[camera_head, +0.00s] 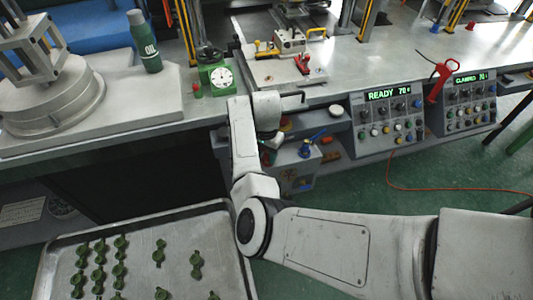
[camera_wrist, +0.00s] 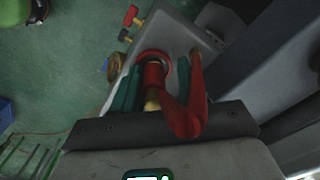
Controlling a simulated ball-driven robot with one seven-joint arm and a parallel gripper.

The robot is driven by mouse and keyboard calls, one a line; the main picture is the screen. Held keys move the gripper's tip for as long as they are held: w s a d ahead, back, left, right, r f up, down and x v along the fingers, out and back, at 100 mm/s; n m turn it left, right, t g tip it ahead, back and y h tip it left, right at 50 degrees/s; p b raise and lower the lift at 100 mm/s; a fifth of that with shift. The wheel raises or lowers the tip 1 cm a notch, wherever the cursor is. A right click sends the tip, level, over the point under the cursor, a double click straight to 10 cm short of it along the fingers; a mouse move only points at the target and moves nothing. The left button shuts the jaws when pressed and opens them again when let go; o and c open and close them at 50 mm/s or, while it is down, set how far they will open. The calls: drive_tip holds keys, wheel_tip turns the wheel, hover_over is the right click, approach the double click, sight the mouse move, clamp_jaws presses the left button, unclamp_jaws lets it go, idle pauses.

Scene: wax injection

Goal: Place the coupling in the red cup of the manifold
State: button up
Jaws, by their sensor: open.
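The grey manifold (camera_head: 300,172) stands below the bench front; in the wrist view its grey face (camera_wrist: 178,32) lies beyond my fingers. My gripper (camera_wrist: 160,82) is open, with a teal finger on each side of a red coupling (camera_wrist: 154,78) with a brass-coloured end and a bent red lever (camera_wrist: 186,112). A red ring that looks like the red cup (camera_wrist: 153,54) surrounds the coupling's far end, and the coupling appears to sit in it; depth is hard to judge. In the head view my gripper (camera_head: 269,152) is mostly hidden by my wrist beside the manifold's left end.
A blue-handled fitting (camera_head: 318,136) is on the manifold. Control panels (camera_head: 388,113) are at its right, and the bench (camera_head: 120,125) overhangs at left. A tray (camera_head: 215,235) of green parts is at lower left. An orange cable (camera_head: 430,188) lies on the floor.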

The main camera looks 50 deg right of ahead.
drive_tip(key=shift+s+f, duration=0.6)
drive_tip(key=shift+f, duration=0.15)
drive_tip(key=r, duration=1.3)
drive_tip(key=shift+w+d+r, duration=0.1)
drive_tip(key=shift+w+r, duration=0.1)
drive_tip(key=shift+r, duration=0.15)
drive_tip(key=s+d+f+n+h, duration=0.1)
drive_tip(key=s+f+n+h, duration=0.15)
drive_tip(key=s, duration=0.25)
drive_tip(key=s+d+f+n+h, duration=0.1)
drive_tip(key=s+f+n, duration=0.1)
drive_tip(key=s+n, duration=0.3)
drive_tip(key=s+a+f+n+y, duration=0.1)
drive_tip(key=s+a+n, duration=0.3)
drive_tip(key=s+a, duration=0.4)
drive_tip(key=s+a+f+n+y, duration=0.2)
drive_tip(key=s+a+f+n, duration=0.2)
drive_tip(key=s+a, duration=0.4)
drive_tip(key=shift+s+a+f+t, duration=0.2)
drive_tip(key=shift+a+t, duration=0.2)
drive_tip(key=shift+a, duration=0.15)
